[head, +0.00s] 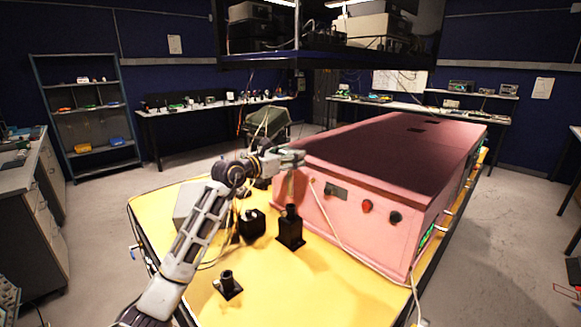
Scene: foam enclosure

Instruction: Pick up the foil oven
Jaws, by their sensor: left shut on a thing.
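My left arm comes in from the lower left and reaches over the yellow table (330,290). My left gripper (291,158) is beside the near left corner of the pink foam enclosure (345,210). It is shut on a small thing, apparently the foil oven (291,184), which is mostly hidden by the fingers. A thin part shows below the fingertips, just above a black post mount (290,228). I cannot tell whether it touches the mount. My right gripper is not in view.
Another black mount (252,225) and a small black base (227,286) stand on the table. A light grey block (188,203) is partly behind my arm. A pale cable (345,245) runs down the enclosure's front. The table's front middle is clear. A shelf (320,62) hangs overhead.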

